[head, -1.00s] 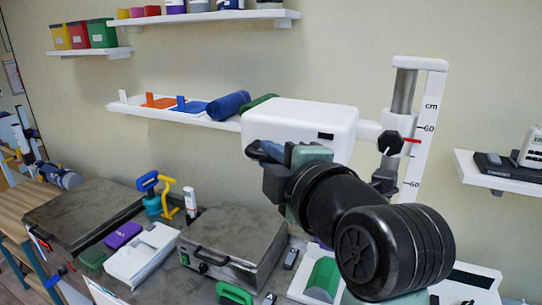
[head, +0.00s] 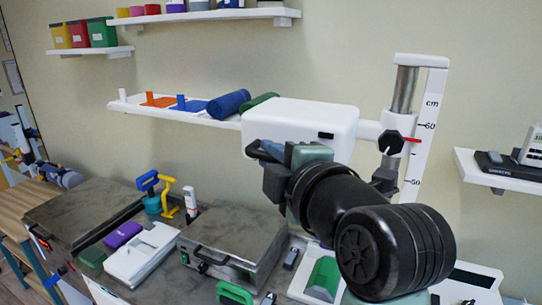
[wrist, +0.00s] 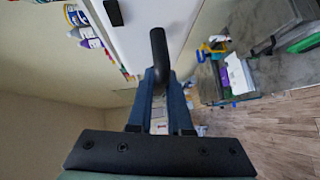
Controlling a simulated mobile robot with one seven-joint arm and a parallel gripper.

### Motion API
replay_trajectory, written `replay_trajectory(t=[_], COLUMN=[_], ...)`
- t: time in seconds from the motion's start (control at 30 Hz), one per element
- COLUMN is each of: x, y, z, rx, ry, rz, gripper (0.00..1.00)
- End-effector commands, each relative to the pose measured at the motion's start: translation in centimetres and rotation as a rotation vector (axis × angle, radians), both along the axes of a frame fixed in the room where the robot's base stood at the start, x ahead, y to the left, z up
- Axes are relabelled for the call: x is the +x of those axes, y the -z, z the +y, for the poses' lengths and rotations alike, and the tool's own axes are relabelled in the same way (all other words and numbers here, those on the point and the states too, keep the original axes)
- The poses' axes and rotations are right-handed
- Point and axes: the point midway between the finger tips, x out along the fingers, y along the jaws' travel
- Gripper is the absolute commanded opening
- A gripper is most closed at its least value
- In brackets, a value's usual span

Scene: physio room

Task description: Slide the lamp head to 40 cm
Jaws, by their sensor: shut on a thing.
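The lamp head (head: 300,116) is a white box on a short arm, clamped to an upright grey post (head: 404,88) by a black knob (head: 391,142). Beside the post is a white cm scale (head: 431,90) marked 60 and 50. A red pointer (head: 411,140) sits a little below the 60 mark. My gripper (head: 268,152) is at the lower left front of the lamp head. In the wrist view my gripper (wrist: 160,80) is shut on the lamp head's black handle (wrist: 159,48), which stands out from the white housing. My arm hides part of the lower post.
Below are a grey counter (head: 100,215) with metal-lidded boxes, a white box (head: 140,250) and small items. A wall shelf (head: 170,112) with a blue roll (head: 229,103) runs behind the lamp head. Another shelf (head: 510,168) is to the right of the scale.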

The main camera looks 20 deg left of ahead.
Motion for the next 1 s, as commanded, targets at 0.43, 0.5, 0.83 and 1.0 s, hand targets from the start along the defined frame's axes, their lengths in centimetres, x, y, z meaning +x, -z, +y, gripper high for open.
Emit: replay_trajectory(t=[0.43, 0.5, 0.83, 1.0], x=[0.0, 0.1, 0.0, 0.0], y=[7.5, 9.1, 15.8, 17.4], z=[-0.1, -0.1, -0.1, -0.1], rx=[-0.004, -0.005, -0.004, -0.004], ry=[0.001, 0.002, 0.002, 0.002], rz=[0.007, 0.008, 0.010, 0.008], gripper=[0.00, 0.00, 0.00, 0.00])
